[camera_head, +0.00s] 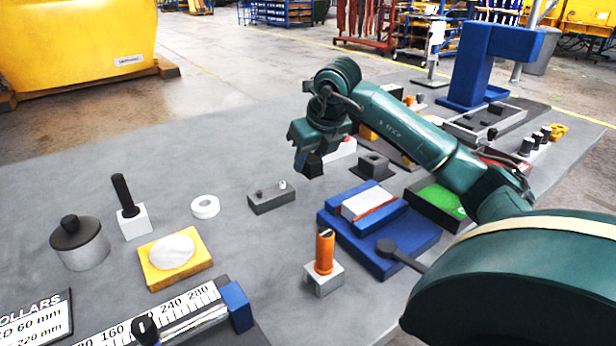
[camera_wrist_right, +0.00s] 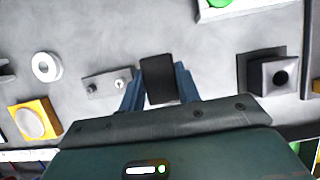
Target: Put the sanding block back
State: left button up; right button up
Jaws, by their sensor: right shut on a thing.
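My right gripper (camera_head: 310,160) is shut on a dark, nearly black block (camera_head: 313,166), which I take to be the sanding block. In the right wrist view the block (camera_wrist_right: 158,80) sits between the two blue fingers of the gripper (camera_wrist_right: 160,88). It is held above the grey table (camera_head: 240,235), apart from other things in the head view. A dark grey square holder (camera_head: 374,166) with a raised middle stands just right of it. It also shows in the right wrist view (camera_wrist_right: 266,74). My left gripper is not in view.
A grey block with two pins (camera_head: 270,198) stands left of the gripper. A blue vise (camera_head: 345,228) with a white and orange piece and an orange handle (camera_head: 324,252) stand in front. A white ring (camera_head: 205,206) and yellow block (camera_head: 160,275) lie left. The back-left table is clear.

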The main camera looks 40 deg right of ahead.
aim_at(310, 171)
jog(key=shift+f, duration=2.05)
jog(key=shift+f+b, duration=0.15)
jog(key=shift+b, duration=0.2)
jog(key=o, duration=0.9)
jog(key=shift+o, duration=0.2)
jog(key=shift+r, duration=0.6)
jog(key=p+v, duration=0.1)
jog(key=v, duration=1)
jog(key=shift+s, duration=0.15)
jog(key=shift+a, duration=0.1)
